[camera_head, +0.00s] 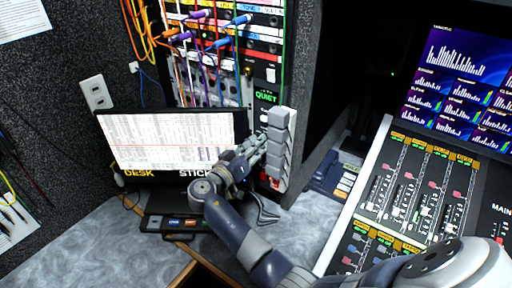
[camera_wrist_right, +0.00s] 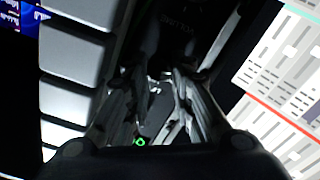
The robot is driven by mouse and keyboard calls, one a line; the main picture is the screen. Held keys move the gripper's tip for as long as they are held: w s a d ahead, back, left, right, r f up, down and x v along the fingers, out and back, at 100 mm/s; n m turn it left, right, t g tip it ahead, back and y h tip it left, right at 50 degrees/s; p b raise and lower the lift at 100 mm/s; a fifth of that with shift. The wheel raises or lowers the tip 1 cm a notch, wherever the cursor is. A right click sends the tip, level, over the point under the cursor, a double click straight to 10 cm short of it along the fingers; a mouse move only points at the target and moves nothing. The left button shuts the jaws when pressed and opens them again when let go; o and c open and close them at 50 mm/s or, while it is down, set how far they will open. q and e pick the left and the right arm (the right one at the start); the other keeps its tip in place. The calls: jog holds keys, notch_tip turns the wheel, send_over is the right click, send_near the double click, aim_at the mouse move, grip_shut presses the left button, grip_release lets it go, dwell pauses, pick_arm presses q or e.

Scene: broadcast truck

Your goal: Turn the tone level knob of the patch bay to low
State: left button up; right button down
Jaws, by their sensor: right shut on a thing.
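The patch bay (camera_head: 222,62) stands upright at the back, with colored cables plugged into its upper rows. My right gripper (camera_head: 258,143) is at its lower right part, between the monitor and a column of grey blocks. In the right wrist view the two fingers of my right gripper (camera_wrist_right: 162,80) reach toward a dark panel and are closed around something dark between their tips. My left gripper is not in view.
A monitor (camera_head: 170,140) stands just left of the gripper. The column of grey blocks (camera_head: 280,150) is close on its right. A mixing console (camera_head: 400,190) fills the right side, under a dark screen with graphs (camera_head: 460,80). The grey desk (camera_head: 130,258) has bare room in front.

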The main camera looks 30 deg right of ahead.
jog(key=shift+w+d+n+p, duration=0.1)
jog(key=shift+n+p, duration=1.75)
jog(key=shift+n, duration=5.85)
jog(key=c, duration=1.8)
grip_release()
jog(key=shift+o, duration=0.7)
jog(key=shift+f, duration=0.1)
